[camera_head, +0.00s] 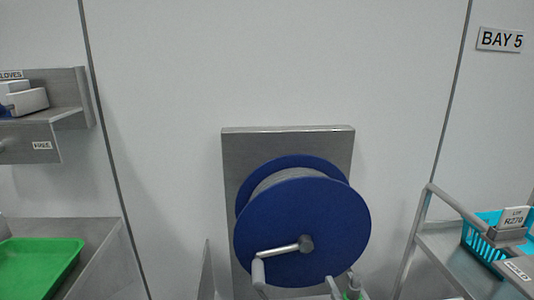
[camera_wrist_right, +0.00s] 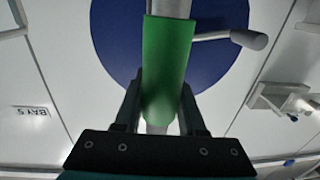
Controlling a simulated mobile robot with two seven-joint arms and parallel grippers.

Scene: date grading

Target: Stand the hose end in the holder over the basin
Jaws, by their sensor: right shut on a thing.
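The hose end shows in the right wrist view as a green sleeve (camera_wrist_right: 168,60) with a grey metal part beyond it. My right gripper (camera_wrist_right: 161,95) is shut around this green sleeve, one finger on each side. In the head view a small piece of green and metal, the hose end (camera_head: 354,294), shows at the bottom edge, just in front of the reel's lower right. Most of it is cut off there. I cannot make out the holder or the basin in these views. My left gripper is not in view.
A blue hose reel (camera_head: 325,225) with a crank handle (camera_head: 258,273) stands on a steel back plate (camera_head: 236,150). At left are a steel shelf (camera_head: 72,92) and a green tray (camera_head: 40,265). At right, a metal cart (camera_head: 428,215) carries a turquoise basket (camera_head: 475,242).

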